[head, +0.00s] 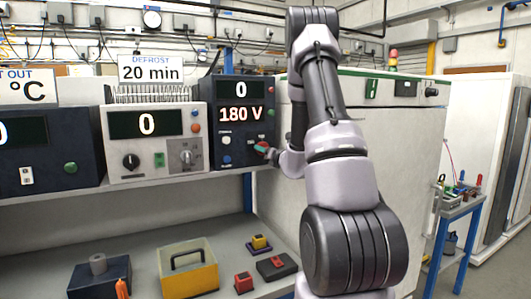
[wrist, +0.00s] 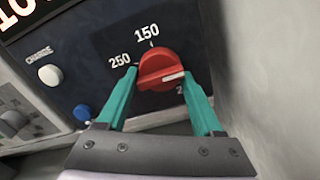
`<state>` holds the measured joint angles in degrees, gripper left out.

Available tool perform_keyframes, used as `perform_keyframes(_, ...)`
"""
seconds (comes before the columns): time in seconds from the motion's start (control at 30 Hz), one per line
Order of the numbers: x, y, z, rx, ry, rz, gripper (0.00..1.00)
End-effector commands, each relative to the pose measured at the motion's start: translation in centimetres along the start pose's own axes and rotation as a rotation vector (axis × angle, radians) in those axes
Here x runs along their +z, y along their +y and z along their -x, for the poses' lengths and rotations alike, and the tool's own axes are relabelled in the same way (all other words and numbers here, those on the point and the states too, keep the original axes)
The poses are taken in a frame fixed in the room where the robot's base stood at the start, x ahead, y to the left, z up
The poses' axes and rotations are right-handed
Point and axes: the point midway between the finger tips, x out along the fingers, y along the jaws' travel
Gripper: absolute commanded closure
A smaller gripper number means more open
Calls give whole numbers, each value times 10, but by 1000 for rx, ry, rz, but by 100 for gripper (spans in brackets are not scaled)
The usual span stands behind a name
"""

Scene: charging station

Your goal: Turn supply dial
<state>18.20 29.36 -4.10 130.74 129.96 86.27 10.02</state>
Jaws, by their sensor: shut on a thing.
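The supply dial (wrist: 160,66) is a red knob on a dark panel. Its white pointer mark faces right in the wrist view. Labels "150" above and "250" to the left show around it; another at lower right is partly hidden. The dial sits on the dark supply unit (head: 215,133), whose displays read "0" and "180 V" in the head view. My gripper (wrist: 160,74) has its teal fingers on either side of the dial, shut on it. In the head view my gripper (head: 262,147) is small and partly hides the dial.
A white charge button (wrist: 50,75) and a blue button (wrist: 82,113) lie left of the dial. A pale wall (wrist: 265,70) stands close on the right. The defrost unit (head: 120,168) adjoins the supply unit. A yellow box (head: 188,280) stands on the shelf below.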

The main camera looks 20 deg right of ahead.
Motion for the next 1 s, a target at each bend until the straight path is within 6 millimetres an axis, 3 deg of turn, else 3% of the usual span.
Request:
perform_keyframes(0.43, -1, 0, 0, -1, 2, -13, 87)
perform_keyframes(0.47, -1, 0, 0, -1, 2, -13, 24)
perform_keyframes(0.5, -1, 0, 0, -1, 2, -13, 9)
perform_keyframes(0.53, -1, 0, 0, -1, 2, -13, 2)
perform_keyframes(0.87, 0, 0, 2, -1, 1, -12, 2)
perform_keyframes(1.0, 0, -1, 15, -3, 1, -13, 2)
